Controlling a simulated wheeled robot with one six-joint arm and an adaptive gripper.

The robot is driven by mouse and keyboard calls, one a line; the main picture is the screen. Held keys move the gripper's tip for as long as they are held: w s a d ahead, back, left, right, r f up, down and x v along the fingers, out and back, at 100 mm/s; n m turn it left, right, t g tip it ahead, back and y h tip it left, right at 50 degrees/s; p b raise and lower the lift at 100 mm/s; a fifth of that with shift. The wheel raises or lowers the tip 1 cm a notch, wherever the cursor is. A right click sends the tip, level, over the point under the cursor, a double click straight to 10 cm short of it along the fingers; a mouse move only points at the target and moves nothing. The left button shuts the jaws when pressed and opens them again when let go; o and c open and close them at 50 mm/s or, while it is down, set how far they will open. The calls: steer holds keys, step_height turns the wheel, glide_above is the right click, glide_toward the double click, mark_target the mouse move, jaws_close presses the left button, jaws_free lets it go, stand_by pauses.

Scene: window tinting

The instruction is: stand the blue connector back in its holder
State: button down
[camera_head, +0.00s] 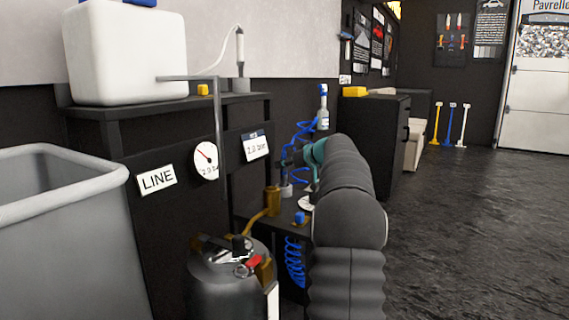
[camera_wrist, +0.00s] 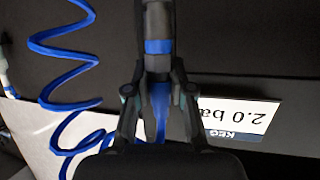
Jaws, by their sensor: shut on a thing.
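My gripper (camera_wrist: 159,90) is shut on the blue connector (camera_wrist: 158,46), a grey cylinder with a blue band, in the wrist view. Blue coiled hose (camera_wrist: 62,50) hangs beside it, and a blue length runs between the fingers. In the head view my gripper (camera_head: 289,158) is small and partly hidden by my arm, in front of the dark cabinet. The blue coil (camera_head: 300,133) rises around it. A small grey cup-like piece (camera_head: 287,191), perhaps the holder, stands below on the low dark shelf. I cannot tell whether the connector touches it.
A keg (camera_head: 232,285) with a brass-coloured line stands in front of the shelf. A blue-capped piece (camera_head: 300,218) and a brass cup (camera_head: 272,198) are close by. A "2.0 bar" label (camera_wrist: 235,115) is behind the gripper. A grey bin (camera_head: 70,230) is at left; open floor at right.

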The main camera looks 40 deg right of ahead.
steer(key=shift+f, duration=0.5)
steer(key=c, duration=0.9)
jaws_free()
steer(key=shift+f, duration=0.1)
steer(key=v, duration=1.2)
